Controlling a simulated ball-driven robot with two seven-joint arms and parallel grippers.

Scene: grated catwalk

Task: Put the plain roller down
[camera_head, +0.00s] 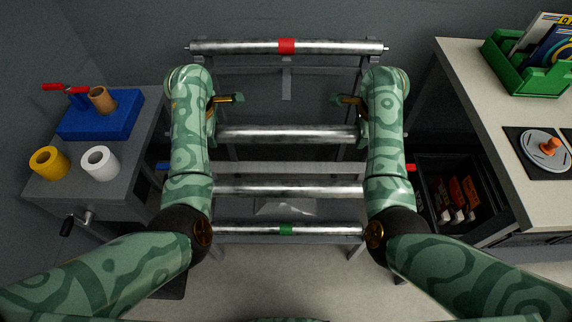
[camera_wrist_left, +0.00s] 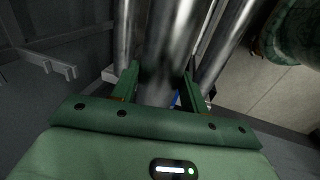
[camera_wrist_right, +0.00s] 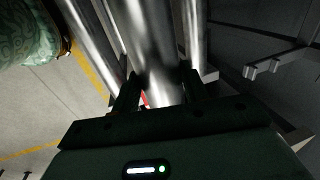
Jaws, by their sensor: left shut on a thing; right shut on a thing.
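The plain roller (camera_head: 288,133) is a bare steel cylinder lying level across the space between my arms, above the rack. My left gripper (camera_wrist_left: 160,74) is shut on its left part, seen in the left wrist view with a finger on each side of the roller (camera_wrist_left: 172,40). My right gripper (camera_wrist_right: 158,74) is shut on its right part in the right wrist view. I cannot tell whether the roller touches any support.
A red-banded roller (camera_head: 240,47) lies beyond. Another plain roller (camera_head: 280,189) and a green-banded roller (camera_head: 250,231) lie nearer. A grey side table (camera_head: 60,190) with a blue block (camera_head: 85,128) stands left. A pale bench (camera_head: 470,75) and a dark drawer (camera_head: 430,190) are right.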

